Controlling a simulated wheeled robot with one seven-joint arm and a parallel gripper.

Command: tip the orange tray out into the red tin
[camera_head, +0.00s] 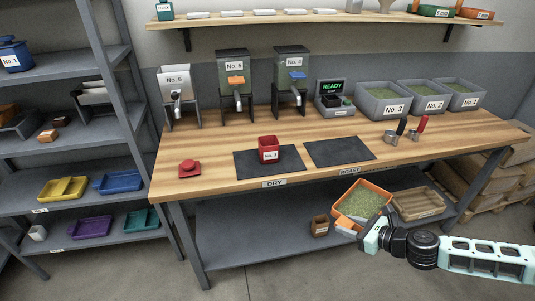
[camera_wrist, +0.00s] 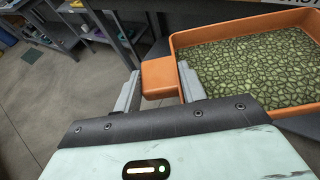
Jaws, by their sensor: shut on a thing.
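The orange tray (camera_head: 379,187) is in front of the bench at the right in the head view, roughly level, with green beans covering its floor. It also shows in the wrist view (camera_wrist: 184,40). My gripper (camera_wrist: 158,84) is shut on the tray's orange tab handle. In the head view my gripper (camera_head: 361,233) is at the tray's near side. The red tin (camera_head: 268,152) stands upright on the left dark mat on the bench, labelled, with its top open. A red lid (camera_head: 189,168) lies on the wood to its left. Whether the tin holds anything is unclear.
The right dark mat (camera_head: 339,152) is bare. Dispensers, a READY display box (camera_head: 332,98) and grey bins of green beans (camera_head: 383,101) line the back. A wooden tray (camera_head: 421,203) and a brown box (camera_head: 320,226) sit on the lower shelf.

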